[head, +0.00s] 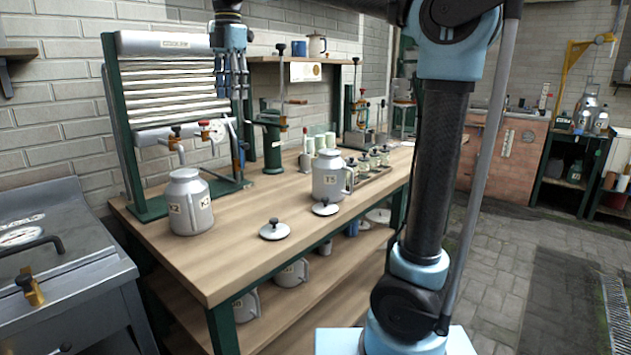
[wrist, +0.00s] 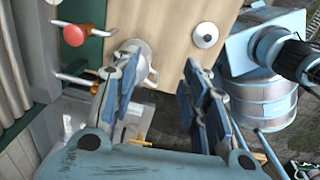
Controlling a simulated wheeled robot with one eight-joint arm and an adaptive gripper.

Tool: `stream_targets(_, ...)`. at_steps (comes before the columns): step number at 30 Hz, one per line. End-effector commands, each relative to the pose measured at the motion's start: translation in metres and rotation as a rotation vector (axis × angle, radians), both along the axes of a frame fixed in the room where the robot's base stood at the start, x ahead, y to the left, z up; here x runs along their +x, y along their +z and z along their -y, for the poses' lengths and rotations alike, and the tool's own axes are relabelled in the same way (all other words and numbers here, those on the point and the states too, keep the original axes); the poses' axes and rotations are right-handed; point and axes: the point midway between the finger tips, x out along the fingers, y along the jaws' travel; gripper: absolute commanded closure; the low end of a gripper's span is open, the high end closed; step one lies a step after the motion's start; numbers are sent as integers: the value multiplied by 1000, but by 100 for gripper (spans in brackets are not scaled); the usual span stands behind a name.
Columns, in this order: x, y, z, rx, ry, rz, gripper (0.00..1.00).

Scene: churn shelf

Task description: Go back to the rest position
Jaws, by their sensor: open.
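My gripper (head: 232,92) hangs fingers down in front of the slatted cooler (head: 170,85), above the workbench (head: 250,265). It is open. In the wrist view the two blue-padded fingers (wrist: 162,60) stand apart with nothing held between them. A grey metal jug (head: 190,205) with a label stands on the bench below and left of my gripper. It shows partly behind the left finger in the wrist view (wrist: 146,68). A second jug (head: 328,180), labelled T5, stands further right. No marker for the rest position shows.
Two lids with black knobs (head: 275,230) (head: 325,208) lie on the bench. The cooler's taps (head: 176,138) stick out over the first jug. A tray of small jars (head: 375,160) stands behind T5. More jugs (head: 290,273) sit on the lower shelf. The paved floor (head: 520,260) at right is clear.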

Motion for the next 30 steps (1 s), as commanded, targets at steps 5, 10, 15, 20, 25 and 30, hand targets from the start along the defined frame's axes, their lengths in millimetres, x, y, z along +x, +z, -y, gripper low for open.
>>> stream_targets(5, 18, -39, 77, 23, -327, 7, 59)
stream_targets(10, 21, -81, 145, 44, -634, 12, 59)
stream_targets(15, 13, -129, 209, 70, -940, 17, 59)
stream_targets(20, -4, -179, 264, 96, -1226, 23, 59)
stream_targets(25, -31, -238, 316, 127, -1532, 27, 59)
stream_targets(30, -63, -301, 359, 164, -1835, 31, 59)
